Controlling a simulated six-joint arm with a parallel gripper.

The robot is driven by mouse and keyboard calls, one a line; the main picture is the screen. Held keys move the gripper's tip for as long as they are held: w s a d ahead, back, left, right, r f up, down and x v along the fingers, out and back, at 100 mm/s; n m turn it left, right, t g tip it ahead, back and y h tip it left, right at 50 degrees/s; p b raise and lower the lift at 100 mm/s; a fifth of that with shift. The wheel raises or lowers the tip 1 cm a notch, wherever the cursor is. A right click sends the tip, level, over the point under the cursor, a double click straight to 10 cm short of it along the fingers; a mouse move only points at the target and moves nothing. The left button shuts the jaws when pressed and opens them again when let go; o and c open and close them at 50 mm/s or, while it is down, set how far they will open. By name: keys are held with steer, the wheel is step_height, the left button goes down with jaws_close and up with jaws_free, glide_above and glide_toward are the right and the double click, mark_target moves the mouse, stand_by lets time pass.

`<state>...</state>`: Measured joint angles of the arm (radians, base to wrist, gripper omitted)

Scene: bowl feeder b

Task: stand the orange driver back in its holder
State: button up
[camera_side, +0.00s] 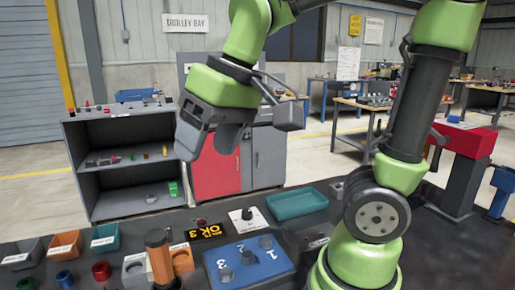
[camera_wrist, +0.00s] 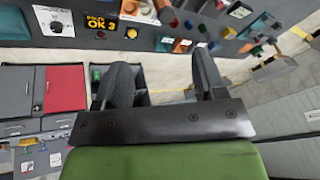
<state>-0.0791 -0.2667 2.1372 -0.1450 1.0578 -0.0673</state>
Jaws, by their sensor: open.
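My gripper (camera_side: 207,153) is open and empty, high above the bench and well apart from both. In the wrist view my gripper (camera_wrist: 163,80) shows two spread dark fingers with nothing between them.
A blue numbered plate (camera_side: 243,262), an OK 3 display (camera_side: 205,231), a white dial box (camera_side: 247,219) and a teal tray (camera_side: 297,203) crowd the bench. Small bins (camera_side: 65,244) and coloured cups (camera_side: 101,271) are at left. A grey shelf (camera_side: 125,188) stands behind.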

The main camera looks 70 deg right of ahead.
steer(key=s+m+t, duration=0.1)
steer(key=s+t, duration=0.2)
steer(key=s, duration=0.4)
steer(key=shift+d+f+m, duration=0.2)
steer(key=shift+d+m, duration=0.1)
steer(key=shift+d, duration=0.1)
stand_by(0.6)
